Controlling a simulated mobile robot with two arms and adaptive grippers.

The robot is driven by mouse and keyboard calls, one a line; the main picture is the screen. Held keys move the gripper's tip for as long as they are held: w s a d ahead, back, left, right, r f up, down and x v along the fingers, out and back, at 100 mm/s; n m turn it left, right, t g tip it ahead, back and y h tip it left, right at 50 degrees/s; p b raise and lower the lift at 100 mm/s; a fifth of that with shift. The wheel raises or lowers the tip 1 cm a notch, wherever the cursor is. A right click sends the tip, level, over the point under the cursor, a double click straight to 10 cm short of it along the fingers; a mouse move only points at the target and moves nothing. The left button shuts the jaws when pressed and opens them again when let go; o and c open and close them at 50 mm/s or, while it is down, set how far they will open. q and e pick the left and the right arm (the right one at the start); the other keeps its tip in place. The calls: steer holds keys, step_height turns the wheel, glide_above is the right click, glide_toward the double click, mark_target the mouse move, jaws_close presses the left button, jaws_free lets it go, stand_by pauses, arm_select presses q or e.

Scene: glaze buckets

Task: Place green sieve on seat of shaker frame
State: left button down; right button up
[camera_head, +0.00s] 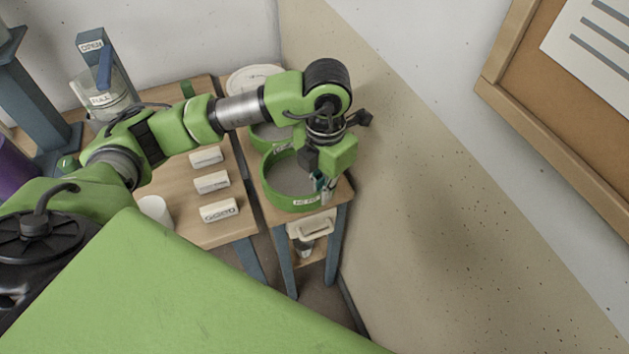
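A green round sieve (274,196) with a grey mesh and a white label sits on a small wooden-topped stand in the centre. A second green sieve (259,142) is just behind it, partly covered by my arm. My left gripper (325,188) points down at the right rim of the front sieve. Its fingertips are small and partly hidden, so I cannot tell whether they are open or shut on the rim. My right gripper is out of view. I cannot clearly identify the shaker frame or its seat.
Several white labelled blocks (212,182) and a white cup (155,210) are on the wooden table. A blue-grey post marked OPEN (91,46) and a clear bucket (103,99) stand at the back left. A speckled wall (430,190) is close on the right.

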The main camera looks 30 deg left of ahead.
arm_select(q)
steer(key=w+a+f, duration=0.1)
steer(key=w+f, duration=0.1)
steer(key=w+a+f+p, duration=0.1)
steer(key=w+f, duration=0.1)
steer(key=w+a+f, duration=0.2)
steer(key=f, duration=0.1)
steer(key=f+p, duration=0.1)
steer(key=w+f+p, duration=0.1)
steer(key=shift+a+f, duration=0.25)
steer(key=shift+f, duration=0.05)
steer(key=shift+s+f, duration=0.1)
steer(key=shift+f, duration=0.1)
steer(key=shift+f, duration=0.1)
steer(key=c, duration=2.3)
jaws_free()
